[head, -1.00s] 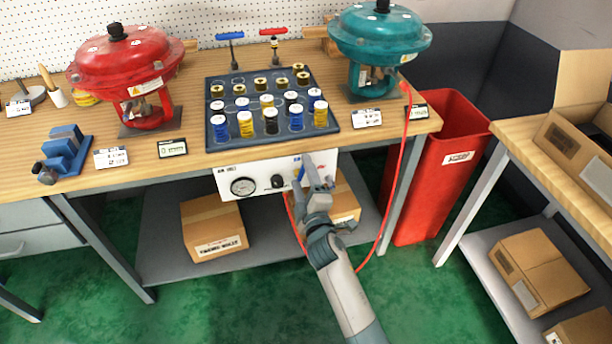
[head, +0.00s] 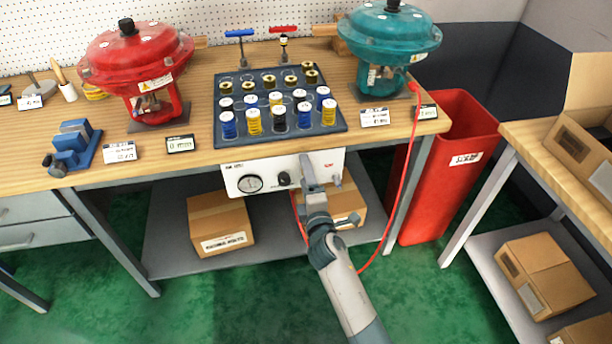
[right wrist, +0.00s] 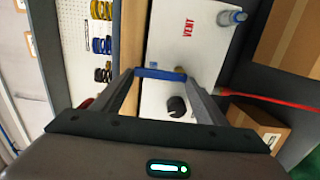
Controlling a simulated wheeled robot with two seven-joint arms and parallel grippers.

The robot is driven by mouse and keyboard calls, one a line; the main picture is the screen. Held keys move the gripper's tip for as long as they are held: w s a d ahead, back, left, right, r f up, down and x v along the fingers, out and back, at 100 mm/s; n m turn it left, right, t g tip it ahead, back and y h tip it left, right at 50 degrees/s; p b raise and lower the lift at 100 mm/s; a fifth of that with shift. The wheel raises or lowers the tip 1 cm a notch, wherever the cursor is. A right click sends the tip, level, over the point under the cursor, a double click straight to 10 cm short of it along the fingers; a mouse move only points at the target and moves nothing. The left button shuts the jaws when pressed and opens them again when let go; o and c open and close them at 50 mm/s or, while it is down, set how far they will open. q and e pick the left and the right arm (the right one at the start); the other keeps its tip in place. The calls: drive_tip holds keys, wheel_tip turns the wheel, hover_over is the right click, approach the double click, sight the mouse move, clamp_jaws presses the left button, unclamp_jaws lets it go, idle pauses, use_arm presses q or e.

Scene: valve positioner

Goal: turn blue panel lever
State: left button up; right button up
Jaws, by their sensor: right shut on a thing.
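The white panel (head: 265,168) hangs under the front edge of the bench, with a round gauge (head: 250,184) and a black knob (head: 284,178). The knob also shows in the right wrist view (right wrist: 176,106). The blue lever (right wrist: 160,73) lies between the fingertips of my right gripper (right wrist: 160,77), which is shut on it in front of the panel. The lever runs across from one fingertip to the other. In the head view my right gripper (head: 308,168) hides the lever. Red VENT lettering (right wrist: 188,27) is beside it. My left gripper is not in view.
A red hose (head: 402,165) runs from the teal actuator (head: 385,45) down past the bench's right side. A tray of spools (head: 335,133) sits above the panel. Cardboard boxes (head: 215,215) are on the shelf below. A red bin (head: 450,190) stands right.

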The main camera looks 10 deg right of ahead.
drive_tip(key=o, duration=1.5)
drive_tip(key=shift+s, duration=0.1)
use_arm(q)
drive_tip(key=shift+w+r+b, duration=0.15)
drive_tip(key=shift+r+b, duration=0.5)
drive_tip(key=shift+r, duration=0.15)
use_arm(e)
drive_tip(key=shift+s+d, duration=0.15)
drive_tip(key=shift+s, duration=4.15)
drive_tip(key=shift+s+d, duration=0.15)
drive_tip(key=shift+s, duration=4.1)
